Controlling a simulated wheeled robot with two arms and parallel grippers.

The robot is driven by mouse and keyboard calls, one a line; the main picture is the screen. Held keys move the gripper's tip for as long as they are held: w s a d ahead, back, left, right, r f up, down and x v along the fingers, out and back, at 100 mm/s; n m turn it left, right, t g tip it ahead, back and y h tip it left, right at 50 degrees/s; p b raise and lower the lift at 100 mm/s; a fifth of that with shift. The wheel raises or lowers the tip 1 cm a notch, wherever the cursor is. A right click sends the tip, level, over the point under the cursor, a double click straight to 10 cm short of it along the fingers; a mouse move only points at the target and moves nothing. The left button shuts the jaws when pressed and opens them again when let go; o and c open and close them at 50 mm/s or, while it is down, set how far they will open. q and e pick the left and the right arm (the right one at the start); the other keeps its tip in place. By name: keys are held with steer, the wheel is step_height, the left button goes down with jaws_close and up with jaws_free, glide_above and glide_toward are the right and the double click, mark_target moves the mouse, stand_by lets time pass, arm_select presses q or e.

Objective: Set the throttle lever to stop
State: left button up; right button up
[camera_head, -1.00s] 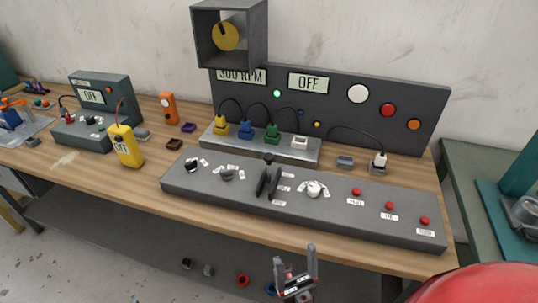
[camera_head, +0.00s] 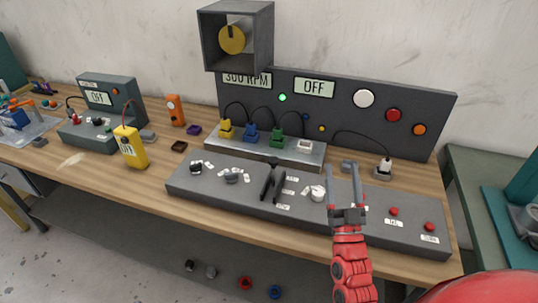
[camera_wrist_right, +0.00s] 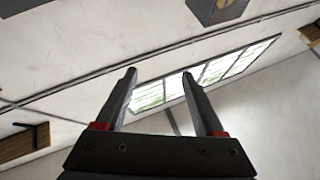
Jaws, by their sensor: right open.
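The throttle lever (camera_head: 273,181) is a black lever standing on the sloped grey control console (camera_head: 237,193), between a grey knob (camera_head: 231,176) and a white knob (camera_head: 317,192). Small white labels (camera_head: 289,192) sit beside it, too small to read. My right gripper (camera_head: 343,168) is open and empty, with its fingers pointing up. In the head view it shows to the right of the lever and the white knob, apart from the lever, and it covers part of the console. In the right wrist view its two fingers (camera_wrist_right: 163,80) are spread with nothing between them. My left gripper is not in view.
Behind the console a dark panel (camera_head: 345,115) shows "300 RPM" and "OFF". A connector strip (camera_head: 265,152) with yellow, blue and green plugs stands before it. Red buttons (camera_head: 393,211) lie right of my gripper. A yellow meter (camera_head: 131,147) stands at the left.

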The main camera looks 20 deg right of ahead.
steer(key=w+a+f+n+g+y, duration=0.2)
steer(key=w+a+n+y, duration=0.1)
steer(key=y, duration=0.2)
steer(key=n+g+y+b, duration=0.2)
steer(key=n+g+y, duration=0.2)
steer(key=y, duration=0.1)
glide_toward(271, 158)
steer(key=w+p, duration=0.1)
steer(key=w, duration=0.3)
steer(key=w+a+p, duration=0.1)
steer(key=w, duration=0.3)
steer(key=w+p, duration=0.1)
steer(key=w, duration=0.3)
steer(key=shift+a+f, duration=0.2)
steer(key=shift+a, duration=0.1)
jaws_close()
steer(key=shift+f, duration=0.1)
